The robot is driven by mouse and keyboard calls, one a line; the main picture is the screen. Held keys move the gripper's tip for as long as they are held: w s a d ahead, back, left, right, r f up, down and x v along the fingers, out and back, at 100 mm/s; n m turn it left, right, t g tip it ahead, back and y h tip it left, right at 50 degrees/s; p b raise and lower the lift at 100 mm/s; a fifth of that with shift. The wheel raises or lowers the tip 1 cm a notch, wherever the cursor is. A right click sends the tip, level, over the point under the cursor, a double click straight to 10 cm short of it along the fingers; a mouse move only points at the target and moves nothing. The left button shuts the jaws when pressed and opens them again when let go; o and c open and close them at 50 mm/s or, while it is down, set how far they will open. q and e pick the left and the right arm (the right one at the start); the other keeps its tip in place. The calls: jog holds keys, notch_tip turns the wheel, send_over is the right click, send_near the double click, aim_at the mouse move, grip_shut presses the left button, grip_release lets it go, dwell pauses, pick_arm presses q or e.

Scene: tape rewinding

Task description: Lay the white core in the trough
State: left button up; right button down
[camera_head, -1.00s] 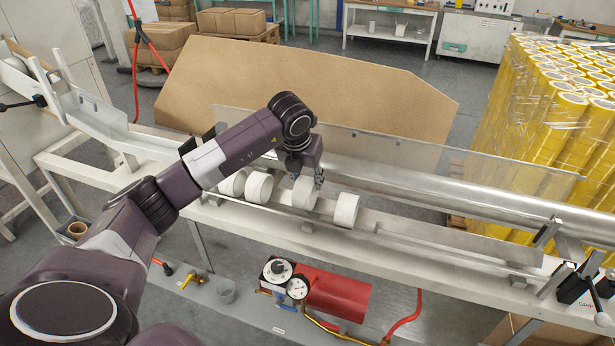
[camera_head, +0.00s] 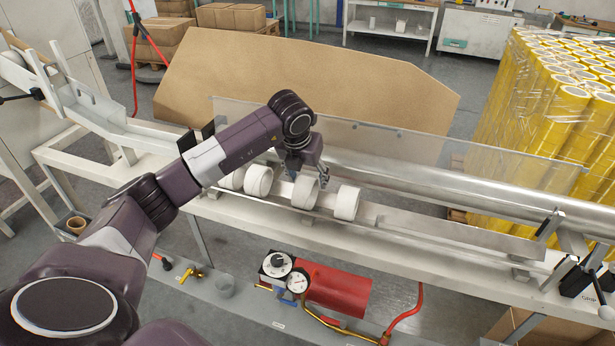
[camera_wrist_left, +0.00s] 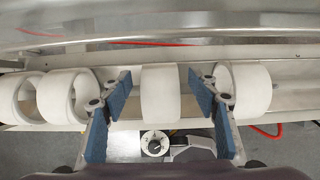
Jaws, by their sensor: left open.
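Several white cores lie on their sides in a row in the long metal trough (camera_head: 445,233). One white core (camera_head: 305,193) is under my left gripper (camera_head: 307,175); in the left wrist view this core (camera_wrist_left: 160,93) sits between the two blue finger pads, with gaps on both sides. My left gripper is open around it. Another white core (camera_head: 347,202) lies just to the right, and two more (camera_head: 258,183) lie to the left, partly behind my arm. The core's contact with the trough floor is hidden. My right gripper is not in view.
A long shiny tube (camera_head: 430,190) runs behind the trough, with a clear panel (camera_head: 480,165) behind it. The trough's right part is empty. A red cylinder with gauges (camera_head: 335,287) sits below. Yellow rolls (camera_head: 555,110) are stacked at the right.

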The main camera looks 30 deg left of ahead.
pick_arm(q)
jog(key=v, duration=1.2)
jog(key=shift+d+f, duration=0.1)
